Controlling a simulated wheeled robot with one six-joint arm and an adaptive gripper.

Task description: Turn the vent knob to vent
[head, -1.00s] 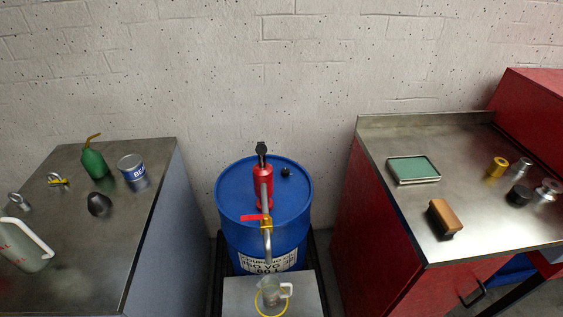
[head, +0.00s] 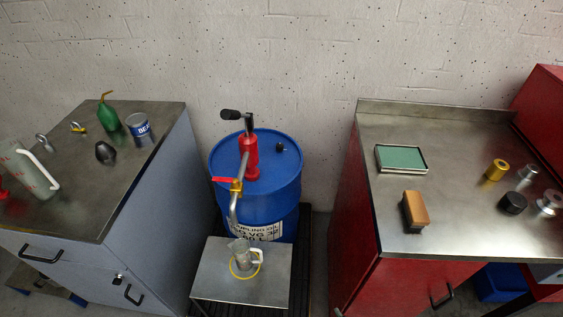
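A small black knob (head: 280,147) sits on the top of the blue drum (head: 212,170), right of the red hand pump (head: 251,160); I take it for the vent knob. Its setting is too small to read. The pump has a black crank handle (head: 231,115) at its top, a brass valve with a red lever (head: 222,179), and a spout pointing down. A clear jug (head: 241,254) stands under the spout. My gripper is not in view.
The drum stands between a grey cabinet (head: 150,190) at left and a red cabinet (head: 352,215) at right. A small metal stand (head: 205,275) in front holds the jug inside a yellow ring. Bottles and cans stand on the left top; loose parts lie on the right top.

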